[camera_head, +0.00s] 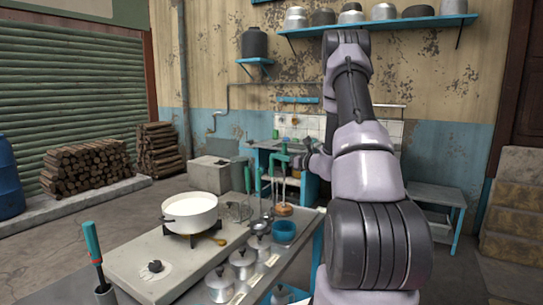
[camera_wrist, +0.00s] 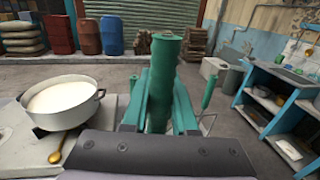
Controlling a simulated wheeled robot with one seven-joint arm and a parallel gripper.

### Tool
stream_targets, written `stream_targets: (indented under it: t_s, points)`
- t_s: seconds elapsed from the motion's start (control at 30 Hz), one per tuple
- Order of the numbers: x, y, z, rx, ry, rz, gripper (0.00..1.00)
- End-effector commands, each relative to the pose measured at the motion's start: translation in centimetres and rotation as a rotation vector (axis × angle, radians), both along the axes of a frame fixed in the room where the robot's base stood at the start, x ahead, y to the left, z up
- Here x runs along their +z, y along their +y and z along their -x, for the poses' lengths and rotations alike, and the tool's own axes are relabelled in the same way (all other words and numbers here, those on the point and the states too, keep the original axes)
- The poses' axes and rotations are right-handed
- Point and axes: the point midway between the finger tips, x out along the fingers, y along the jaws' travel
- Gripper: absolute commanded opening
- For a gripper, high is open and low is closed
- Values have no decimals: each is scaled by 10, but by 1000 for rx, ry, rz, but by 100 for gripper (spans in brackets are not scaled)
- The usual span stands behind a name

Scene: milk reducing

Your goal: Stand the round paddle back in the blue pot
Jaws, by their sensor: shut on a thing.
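The round paddle has a green handle (camera_head: 283,165) and a brown round head (camera_head: 284,211). My gripper (camera_head: 292,156) is shut on the upper handle, which also shows upright between the teal fingers in the wrist view (camera_wrist: 163,80). The paddle hangs roughly upright with its head low, just behind the blue pot (camera_head: 284,231) in the head view. I cannot tell whether the head touches anything. The blue pot is small and open, on the right side of the metal counter. The pot is not visible in the wrist view.
A large white pot of milk (camera_head: 190,212) sits on the stove, with a gold spoon (camera_head: 218,240) beside it. Several lidded metal canisters (camera_head: 242,263) line the counter left of the blue pot. Green-handled tools (camera_head: 248,180) stand behind. Another tool (camera_head: 93,245) stands in a grey cup at front left.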

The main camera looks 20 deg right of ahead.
Motion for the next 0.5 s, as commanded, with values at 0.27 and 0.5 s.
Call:
stream_targets:
  t_s: [0.27,0.5]
  points:
    - [-17,0,0,0,1,-2,0]
    - [-36,0,0,0,0,-2,0]
